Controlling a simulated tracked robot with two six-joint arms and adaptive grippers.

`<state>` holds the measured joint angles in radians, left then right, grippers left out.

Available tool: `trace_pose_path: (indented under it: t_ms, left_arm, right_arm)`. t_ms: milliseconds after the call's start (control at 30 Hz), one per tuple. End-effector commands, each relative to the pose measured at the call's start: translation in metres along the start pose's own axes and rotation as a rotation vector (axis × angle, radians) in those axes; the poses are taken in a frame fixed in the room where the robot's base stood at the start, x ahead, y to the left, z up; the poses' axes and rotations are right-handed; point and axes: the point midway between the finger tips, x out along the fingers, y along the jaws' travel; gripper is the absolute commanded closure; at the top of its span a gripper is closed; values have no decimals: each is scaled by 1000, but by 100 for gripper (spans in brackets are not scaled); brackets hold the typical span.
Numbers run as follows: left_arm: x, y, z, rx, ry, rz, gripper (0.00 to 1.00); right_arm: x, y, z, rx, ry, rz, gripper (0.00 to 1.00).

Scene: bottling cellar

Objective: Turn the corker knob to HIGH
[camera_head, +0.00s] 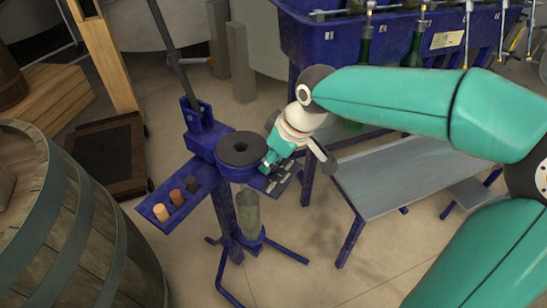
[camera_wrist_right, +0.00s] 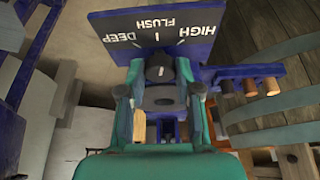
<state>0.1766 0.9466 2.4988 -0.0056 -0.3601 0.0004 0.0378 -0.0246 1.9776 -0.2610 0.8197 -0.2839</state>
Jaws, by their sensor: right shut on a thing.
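The blue corker (camera_head: 206,140) stands on a tripod base with a dark ring on its head and a bottle below. Its label plate (camera_wrist_right: 215,45) shows upside down in the right wrist view, with DEEP, FLUSH and HIGH around the dark knob (camera_wrist_right: 159,66). A small light mark shows on the knob, roughly in line with FLUSH. My right gripper (camera_wrist_right: 157,82) has one finger on each side of the knob and is shut on it. In the head view this gripper (camera_head: 267,165) is at the corker's right side and hides the knob. My left gripper is not in view.
A tray (camera_head: 150,208) with several corks juts out at the corker's left. A wooden barrel (camera_head: 75,220) stands at the left. A blue filler tank (camera_head: 320,45) with bottles is behind, and a grey bench (camera_head: 385,185) is on the right.

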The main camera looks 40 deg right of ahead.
Motion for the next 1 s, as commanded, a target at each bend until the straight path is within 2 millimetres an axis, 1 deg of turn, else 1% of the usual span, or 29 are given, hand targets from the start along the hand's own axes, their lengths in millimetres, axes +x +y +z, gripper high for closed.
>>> trace_pose_path:
  t_ms: [300,500,700,1000]
  left_arm:
    - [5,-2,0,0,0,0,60]
    - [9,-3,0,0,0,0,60]
    - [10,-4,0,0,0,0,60]
    - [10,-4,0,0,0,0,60]
  right_arm:
    - [0,-2,-1,210,3,91,100]
    - [0,-2,-1,310,4,131,100]
    - [0,-2,-1,362,3,151,100]
    - [0,-3,-2,373,2,155,100]
